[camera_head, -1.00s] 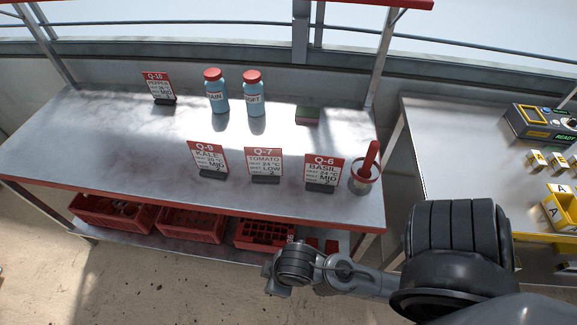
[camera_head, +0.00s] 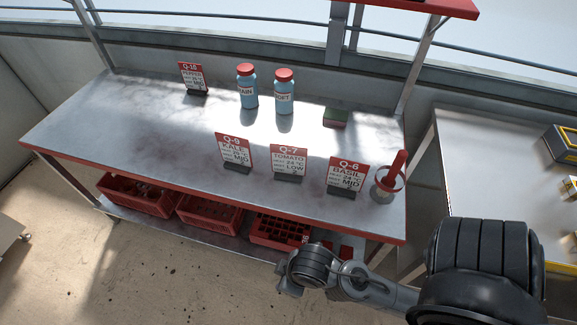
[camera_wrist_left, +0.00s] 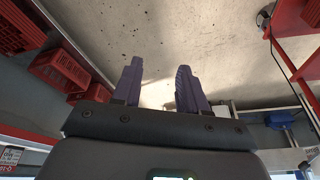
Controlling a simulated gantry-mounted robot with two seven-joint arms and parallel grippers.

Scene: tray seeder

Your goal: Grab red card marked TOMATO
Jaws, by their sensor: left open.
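The TOMATO card (camera_head: 289,160) is white with a red header reading Q-7. It stands upright in a dark base near the front of the metal bench (camera_head: 110,137), between the KALE card (camera_head: 235,150) and the BASIL card (camera_head: 346,175). My left gripper (camera_wrist_left: 160,88) shows only in the left wrist view, open and empty, with bare floor beyond its fingers. No card is between them. In the head view an arm of mine reaches in from the lower right, in front of the bench; I can make out no gripper fingers on it.
A PEPPER card (camera_head: 192,78) and two blue bottles with red caps (camera_head: 247,88) (camera_head: 284,93) stand farther back. A cup with a red handle (camera_head: 389,182) stands right of BASIL. Red crates (camera_head: 209,212) sit below.

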